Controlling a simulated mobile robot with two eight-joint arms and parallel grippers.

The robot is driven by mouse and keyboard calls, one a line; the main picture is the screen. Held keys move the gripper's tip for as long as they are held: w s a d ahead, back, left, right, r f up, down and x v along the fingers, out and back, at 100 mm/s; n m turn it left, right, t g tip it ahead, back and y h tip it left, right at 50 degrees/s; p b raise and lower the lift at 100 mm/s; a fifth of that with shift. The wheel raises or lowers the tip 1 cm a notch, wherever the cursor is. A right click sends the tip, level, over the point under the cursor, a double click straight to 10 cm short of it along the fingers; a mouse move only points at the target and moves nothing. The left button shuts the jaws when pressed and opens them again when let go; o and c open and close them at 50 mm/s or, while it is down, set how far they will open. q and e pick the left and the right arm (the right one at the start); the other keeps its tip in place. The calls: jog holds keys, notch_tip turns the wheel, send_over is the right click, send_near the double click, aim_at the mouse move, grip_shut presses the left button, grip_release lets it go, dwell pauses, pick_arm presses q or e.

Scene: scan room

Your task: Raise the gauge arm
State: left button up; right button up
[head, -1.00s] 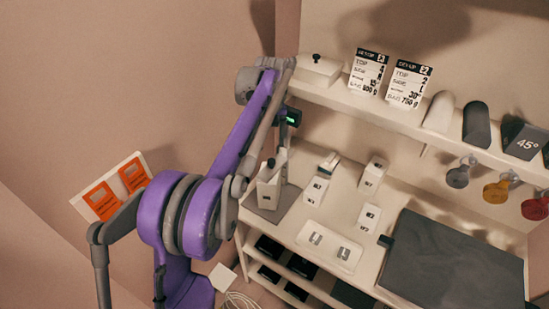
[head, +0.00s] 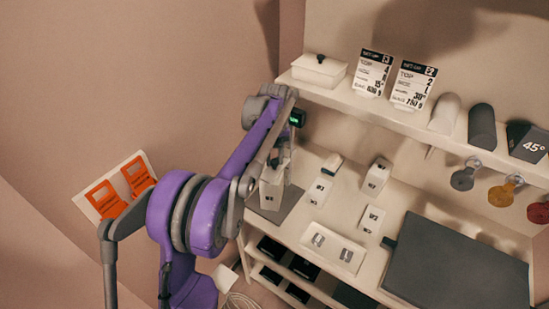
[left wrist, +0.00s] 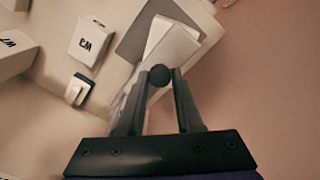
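The gauge stands in the back left corner of the table, with a small green-lit display (head: 297,118) above a pale block (head: 271,190) on a grey base plate (head: 290,203). My left gripper (head: 276,158) reaches down over the pale block from above. In the left wrist view, a dark round knob (left wrist: 160,75) sits between the fingertips of my left gripper (left wrist: 161,77); both fingers seem to touch it. The gauge arm itself is mostly hidden behind my gripper and wrist. My right gripper is not in view.
Small white labelled blocks (head: 376,176) and a white tray (head: 333,247) stand to the right of the gauge. A dark grey slab (head: 460,265) covers the table's right part. A shelf (head: 400,115) with cards and a lidded box (head: 318,70) runs above.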

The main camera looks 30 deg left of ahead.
pick_arm(q)
grip_shut()
dwell(1.0)
